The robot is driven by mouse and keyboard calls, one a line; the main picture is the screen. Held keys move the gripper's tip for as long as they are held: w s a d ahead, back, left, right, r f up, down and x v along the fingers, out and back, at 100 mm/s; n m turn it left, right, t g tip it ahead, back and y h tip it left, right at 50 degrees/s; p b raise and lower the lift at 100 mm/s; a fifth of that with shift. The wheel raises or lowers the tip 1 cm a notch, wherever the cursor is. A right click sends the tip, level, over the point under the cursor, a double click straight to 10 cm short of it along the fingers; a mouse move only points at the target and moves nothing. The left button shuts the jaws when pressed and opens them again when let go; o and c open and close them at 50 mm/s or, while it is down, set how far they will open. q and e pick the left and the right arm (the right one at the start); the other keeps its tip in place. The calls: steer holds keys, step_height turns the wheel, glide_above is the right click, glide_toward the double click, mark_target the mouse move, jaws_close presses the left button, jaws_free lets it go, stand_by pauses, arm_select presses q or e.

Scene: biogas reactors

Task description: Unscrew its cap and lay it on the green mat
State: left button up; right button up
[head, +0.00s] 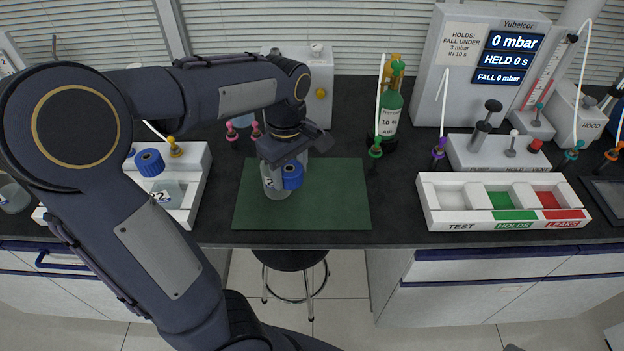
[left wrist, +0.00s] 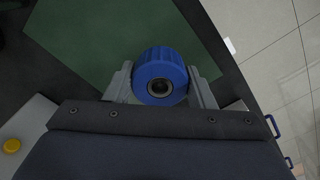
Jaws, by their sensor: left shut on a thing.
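The green mat (head: 335,205) lies on the dark bench, and it also shows in the left wrist view (left wrist: 85,40). A clear glass bottle (head: 273,184) with a partly visible label stands on the left part of the mat. My left gripper (head: 290,168) is over the mat beside the bottle's top, shut on a blue ribbed cap (head: 291,177). In the left wrist view the cap (left wrist: 160,72) sits between the two fingers, a dark round opening at its centre. The cap appears off the bottle, whose neck is largely hidden by my gripper. My right gripper is not in view.
A white rack (head: 190,200) at left holds another blue-capped bottle (head: 150,163). A white tray (head: 458,217) marked TEST, HOLDS and LEAKS stands right of the mat. A green gas cylinder (head: 391,112) stands behind. The mat's right half is clear.

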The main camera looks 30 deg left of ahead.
arm_select(q)
glide_above(315, 190)
step_height(315, 190, down, 7)
steer(key=shift+s+a+f, duration=0.1)
steer(key=shift+s, duration=0.05)
steer(key=shift+f, duration=1.6)
steer(key=shift+f, duration=0.1)
steer(key=o, duration=1.1)
steer(key=shift+b, duration=0.3)
step_height(315, 190, up, 12)
steer(key=p, duration=0.1)
steer(key=s+d+m+t+h, duration=0.1)
steer(key=s+d+m+t, duration=0.1)
steer(key=s, duration=0.5)
steer(key=s+d+m+t+h, duration=0.1)
steer(key=s+d+m+t, duration=0.1)
steer(key=s+m, duration=0.5)
steer(key=s+d+m+t+h, duration=0.1)
steer(key=s+d+m, duration=0.3)
steer(key=s, duration=0.3)
steer(key=shift+s+d+f+m+t+h, duration=0.15)
steer(key=shift+s+d+m+t+h, duration=0.15)
steer(key=shift+t+h, duration=0.1)
